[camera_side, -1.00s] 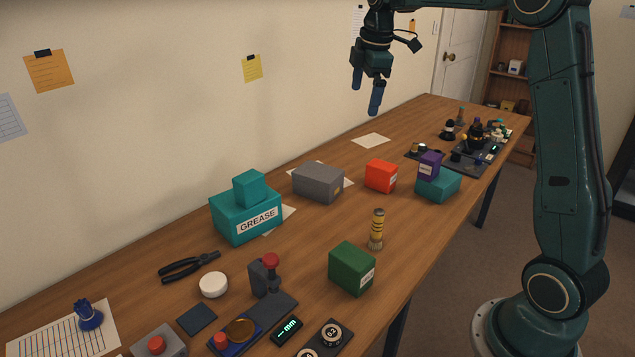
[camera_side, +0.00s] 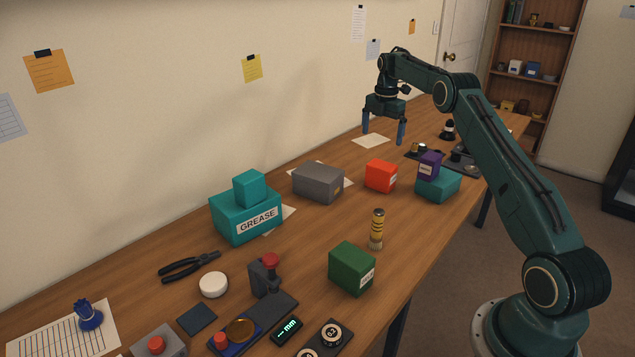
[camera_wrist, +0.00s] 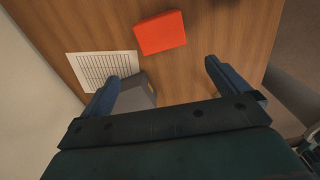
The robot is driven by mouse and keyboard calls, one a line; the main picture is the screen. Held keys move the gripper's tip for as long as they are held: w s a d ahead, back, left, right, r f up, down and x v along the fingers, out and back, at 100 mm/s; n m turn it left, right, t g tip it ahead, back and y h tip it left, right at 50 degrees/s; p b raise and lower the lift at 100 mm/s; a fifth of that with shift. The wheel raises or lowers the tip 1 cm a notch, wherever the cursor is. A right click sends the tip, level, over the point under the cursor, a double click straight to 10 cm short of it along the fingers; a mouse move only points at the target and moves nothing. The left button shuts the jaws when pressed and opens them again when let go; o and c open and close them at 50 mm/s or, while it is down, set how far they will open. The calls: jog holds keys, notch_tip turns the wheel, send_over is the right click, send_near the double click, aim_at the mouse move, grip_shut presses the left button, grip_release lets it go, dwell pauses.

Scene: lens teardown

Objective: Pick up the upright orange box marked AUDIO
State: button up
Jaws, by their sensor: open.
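The orange-red box (camera_side: 381,176) stands on the wooden table in the side view, with a small pale label on its right-hand face that is too small to read. In the wrist view the same box (camera_wrist: 160,32) shows near the top, its label not visible. My gripper (camera_side: 384,137) is open and empty, above and beyond the box in the side view, its fingers pointing down. In the wrist view, my spread gripper fingers (camera_wrist: 162,75) are apart from the box, which lies beyond their tips.
A grey box (camera_side: 318,182) stands left of the orange one; my left finger partly covers it in the wrist view. A purple box (camera_side: 429,165) sits on a teal box (camera_side: 438,185) to the right. A striped cylinder (camera_side: 377,229) and green box (camera_side: 351,268) stand nearer the camera.

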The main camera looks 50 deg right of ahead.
aim_at(383, 165)
jog(key=f, duration=0.1)
jog(key=d, duration=0.1)
jog(key=d+f, duration=0.1)
jog(key=shift+s+f+n, duration=0.25)
jog(key=shift+f+n, duration=0.1)
jog(key=shift+n, duration=0.05)
jog(key=shift+f, duration=0.1)
jog(key=shift+f, duration=4.2)
jog(key=shift+w+f, duration=0.15)
jog(key=shift+f, duration=2.45)
jog(key=c, duration=1)
jog(key=shift+r, duration=0.1)
